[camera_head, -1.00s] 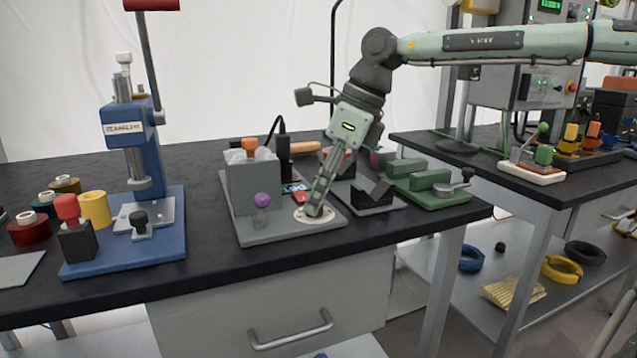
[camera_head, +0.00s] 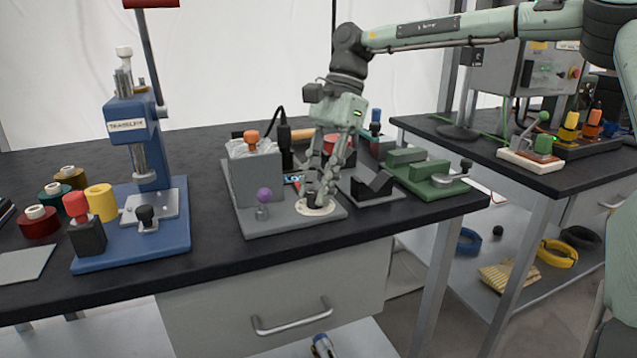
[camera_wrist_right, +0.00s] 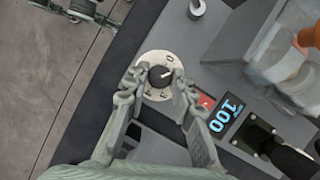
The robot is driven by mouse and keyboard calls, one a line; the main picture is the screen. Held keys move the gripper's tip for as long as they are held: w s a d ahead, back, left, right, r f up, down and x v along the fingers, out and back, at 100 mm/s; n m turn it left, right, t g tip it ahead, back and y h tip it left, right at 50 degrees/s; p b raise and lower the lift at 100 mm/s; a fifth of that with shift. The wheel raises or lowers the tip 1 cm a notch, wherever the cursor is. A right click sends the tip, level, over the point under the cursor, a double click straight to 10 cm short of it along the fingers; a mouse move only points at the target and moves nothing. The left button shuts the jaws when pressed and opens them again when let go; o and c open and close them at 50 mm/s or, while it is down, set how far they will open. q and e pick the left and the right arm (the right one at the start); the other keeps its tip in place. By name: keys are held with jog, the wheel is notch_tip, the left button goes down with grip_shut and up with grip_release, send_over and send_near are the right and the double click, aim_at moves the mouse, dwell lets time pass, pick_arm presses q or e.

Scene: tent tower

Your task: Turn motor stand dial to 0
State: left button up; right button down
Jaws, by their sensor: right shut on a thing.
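The motor stand (camera_head: 240,222) is a grey base with a grey block, on the black bench in the head view. Its dial is a small black knob (camera_wrist_right: 159,76) with a white pointer mark, on a round pale scale plate (camera_head: 303,209). In the wrist view the mark points toward the upper right. My right gripper (camera_head: 318,197) is down at the dial, its two fingers shut on opposite sides of the knob, partly hiding it in the head view. My left gripper is not in view.
A purple-topped knob (camera_head: 263,197) and an orange-topped part (camera_head: 251,138) stand close to the left. A black V-block (camera_head: 375,188) and a green fixture (camera_head: 432,175) are to the right. A blue press (camera_head: 125,240) stands further left.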

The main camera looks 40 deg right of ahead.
jog(key=n, duration=0.2)
jog(key=n+g, duration=0.1)
jog(key=n, duration=0.1)
jog(key=shift+w+a+g+h, duration=0.1)
jog(key=shift+w+g+h, duration=0.05)
jog(key=shift+g+h, duration=0.15)
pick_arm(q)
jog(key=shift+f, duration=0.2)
pick_arm(e)
jog(key=shift+n+g+h, duration=0.4)
jog(key=shift+n, duration=1.1)
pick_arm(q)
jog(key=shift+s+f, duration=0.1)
pick_arm(e)
jog(key=c, duration=1.3)
grip_release()
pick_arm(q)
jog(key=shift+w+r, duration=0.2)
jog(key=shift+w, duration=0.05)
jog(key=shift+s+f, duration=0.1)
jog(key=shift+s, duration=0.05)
pick_arm(e)
jog(key=v, duration=1.2)
